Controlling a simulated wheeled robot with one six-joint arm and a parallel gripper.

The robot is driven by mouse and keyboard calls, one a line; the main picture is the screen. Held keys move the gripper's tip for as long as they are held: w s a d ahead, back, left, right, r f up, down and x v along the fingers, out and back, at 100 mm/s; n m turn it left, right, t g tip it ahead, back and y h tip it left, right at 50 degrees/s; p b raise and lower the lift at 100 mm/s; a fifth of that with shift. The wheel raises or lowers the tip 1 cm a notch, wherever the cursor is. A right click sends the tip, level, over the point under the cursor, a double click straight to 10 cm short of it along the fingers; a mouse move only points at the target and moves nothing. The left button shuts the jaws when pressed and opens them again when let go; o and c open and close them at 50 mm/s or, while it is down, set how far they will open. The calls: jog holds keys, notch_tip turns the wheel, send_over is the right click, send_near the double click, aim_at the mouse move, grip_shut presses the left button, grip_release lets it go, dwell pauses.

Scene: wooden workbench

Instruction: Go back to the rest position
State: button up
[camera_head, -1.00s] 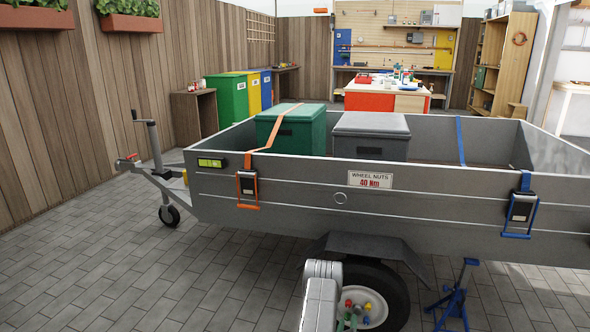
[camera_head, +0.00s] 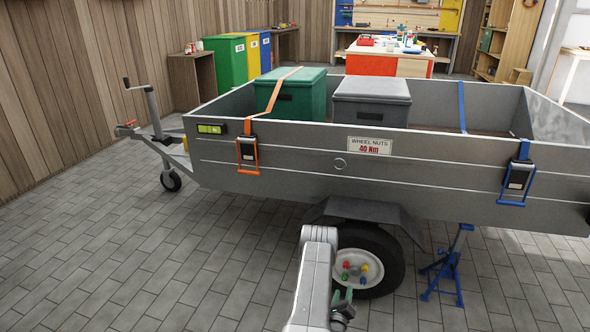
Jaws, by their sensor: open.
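My gripper (camera_head: 343,296) is at the bottom middle, low in front of the trailer's wheel. Its two green fingertips stand apart and nothing shows between them. My grey arm hides part of its body. The wheel (camera_head: 386,254) has a black tyre and a pale rim with coloured nuts (camera_head: 355,270) in red, yellow, blue and green. The fingertips appear just below the rim in the picture; I cannot tell the gap in depth.
The grey trailer (camera_head: 300,168) spans the view, with a green box (camera_head: 307,97) and a grey box (camera_head: 371,112) inside. A blue jack stand (camera_head: 447,268) stands right of the wheel. The paved floor (camera_head: 130,270) at left is clear.

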aim_at(346, 279)
jog(key=b+x, duration=0.2)
jog(key=x, duration=0.5)
jog(key=shift+f, duration=0.15)
jog(key=shift+s+a+n, duration=0.1)
jog(key=shift+s+n, duration=0.15)
jog(key=shift+n, duration=0.25)
jog(key=n, duration=0.3)
jog(key=shift+n, duration=0.4)
jog(key=n, duration=0.6)
jog(key=shift+r, duration=0.25)
jog(key=n, duration=0.5)
jog(key=shift+r+n, duration=0.1)
jog(key=shift+n, duration=0.2)
jog(key=n, duration=0.5)
jog(key=shift+n, duration=0.3)
